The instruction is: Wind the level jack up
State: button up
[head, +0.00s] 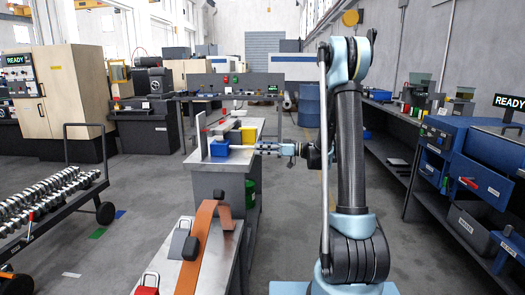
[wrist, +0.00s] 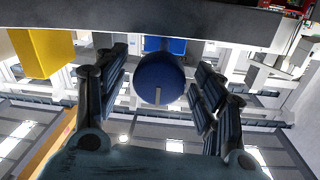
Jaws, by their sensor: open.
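A round blue knob (wrist: 160,79) with a pale mark shows in the wrist view. It appears between the fingers of my gripper (wrist: 157,85), with a gap on each side; I cannot tell how deep it sits between them. In the head view my gripper (head: 268,148) reaches left, level with the right edge of the metal-topped bench (head: 238,165). It is open and holds nothing. The knob is not clear in the head view, and I cannot make out the rest of the level jack.
A blue bin (head: 219,149) and a yellow bin (head: 248,135) stand on the bench. A green bin (head: 250,193) is at its right side. An orange strap (head: 197,245) lies on the nearer bench. Blue cabinets (head: 470,165) stand at the right. The floor between is clear.

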jog(key=shift+a, duration=0.45)
